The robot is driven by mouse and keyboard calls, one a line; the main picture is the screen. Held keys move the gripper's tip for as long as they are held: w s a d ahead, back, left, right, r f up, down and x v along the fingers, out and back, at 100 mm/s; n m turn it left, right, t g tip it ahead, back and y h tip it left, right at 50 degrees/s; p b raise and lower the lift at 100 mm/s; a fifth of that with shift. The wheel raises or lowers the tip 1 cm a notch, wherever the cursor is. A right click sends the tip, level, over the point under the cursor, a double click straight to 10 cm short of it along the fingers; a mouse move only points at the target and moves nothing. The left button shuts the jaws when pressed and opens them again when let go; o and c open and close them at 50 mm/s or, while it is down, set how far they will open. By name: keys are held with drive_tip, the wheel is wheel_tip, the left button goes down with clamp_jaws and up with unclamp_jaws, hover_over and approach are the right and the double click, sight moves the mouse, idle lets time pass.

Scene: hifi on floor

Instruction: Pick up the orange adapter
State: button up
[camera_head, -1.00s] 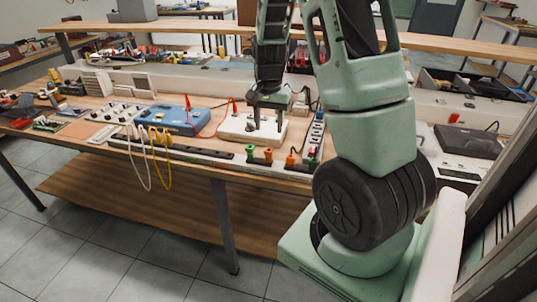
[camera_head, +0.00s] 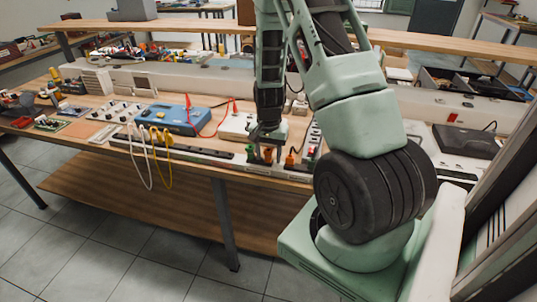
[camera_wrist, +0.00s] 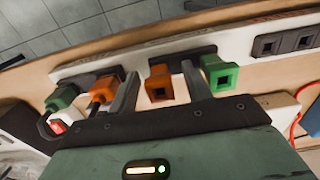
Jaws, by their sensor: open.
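An orange adapter (camera_wrist: 158,84) is plugged into a power strip and shows between my gripper's two fingers in the wrist view. My gripper (camera_wrist: 162,70) is open, with one finger on each side of this adapter; I cannot tell whether either touches it. In the head view my gripper (camera_head: 264,154) is down at the strip by the bench's front edge, partly covering this adapter. A second orange adapter (camera_wrist: 104,88) is left of the fingers in the wrist view and shows in the head view (camera_head: 290,158).
A green adapter (camera_wrist: 216,72) stands close to the right finger in the wrist view. Another green adapter (camera_wrist: 60,100) is at the far left. A blue box (camera_head: 172,120) with cables stands left on the bench.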

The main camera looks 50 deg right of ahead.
drive_tip(key=c, duration=1)
